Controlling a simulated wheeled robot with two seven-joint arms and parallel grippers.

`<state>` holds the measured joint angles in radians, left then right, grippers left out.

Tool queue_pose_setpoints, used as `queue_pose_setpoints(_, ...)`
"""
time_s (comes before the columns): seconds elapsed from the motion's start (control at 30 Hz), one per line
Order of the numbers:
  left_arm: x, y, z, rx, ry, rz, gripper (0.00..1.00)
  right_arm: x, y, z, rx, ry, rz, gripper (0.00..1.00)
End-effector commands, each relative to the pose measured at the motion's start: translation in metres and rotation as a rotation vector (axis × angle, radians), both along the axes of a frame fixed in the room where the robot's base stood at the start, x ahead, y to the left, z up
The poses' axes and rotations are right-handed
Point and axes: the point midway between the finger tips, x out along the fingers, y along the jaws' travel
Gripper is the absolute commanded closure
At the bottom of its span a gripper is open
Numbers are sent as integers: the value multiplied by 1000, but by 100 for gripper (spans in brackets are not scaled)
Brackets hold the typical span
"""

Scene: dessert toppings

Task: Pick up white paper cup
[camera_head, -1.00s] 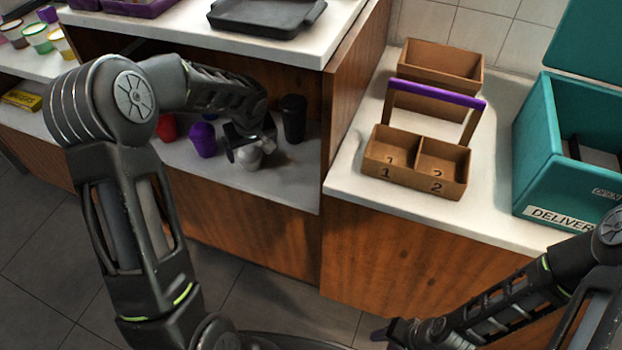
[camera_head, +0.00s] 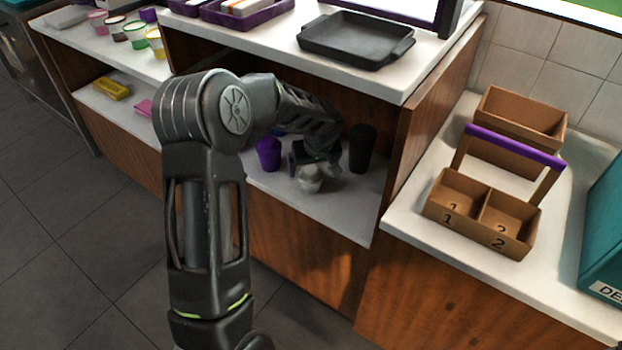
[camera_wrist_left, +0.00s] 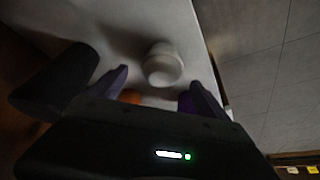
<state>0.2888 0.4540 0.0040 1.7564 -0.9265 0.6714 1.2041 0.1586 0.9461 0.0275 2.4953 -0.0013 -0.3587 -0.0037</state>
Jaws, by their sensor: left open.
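The white paper cup (camera_head: 311,180) stands on the shelf under the counter, close to the shelf's front edge. In the left wrist view the white cup (camera_wrist_left: 162,65) is beyond the fingertips and between their lines. My left gripper (camera_head: 308,158) is at the cup in the head view, partly hidden by my own arm. In the left wrist view my left gripper (camera_wrist_left: 160,88) has its two purple-tipped fingers apart with nothing gripped between them. My right gripper is not in view.
A purple cup (camera_head: 269,154) stands left of the gripper and a black cup (camera_head: 361,148) right of it. The shelf's side wall (camera_head: 405,150) is further right. A brown carrier (camera_head: 480,215) stands on the right counter.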

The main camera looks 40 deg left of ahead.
Motion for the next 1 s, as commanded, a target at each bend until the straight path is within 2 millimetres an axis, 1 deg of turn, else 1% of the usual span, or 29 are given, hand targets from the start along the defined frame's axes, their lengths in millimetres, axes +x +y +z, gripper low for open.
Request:
queue_pose_setpoints(0.13, 1, 3, -10, 0, 3, -1, 11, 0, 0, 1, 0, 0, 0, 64)
queue_pose_setpoints(0.3, 6, 10, -34, -1, 3, -1, 11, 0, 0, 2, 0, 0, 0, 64)
queue_pose_setpoints(0.43, 10, 14, -47, -1, 2, 0, 11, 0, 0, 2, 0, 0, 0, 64)
queue_pose_setpoints(1.0, 11, 15, -49, 0, 0, -1, 11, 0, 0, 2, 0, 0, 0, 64)
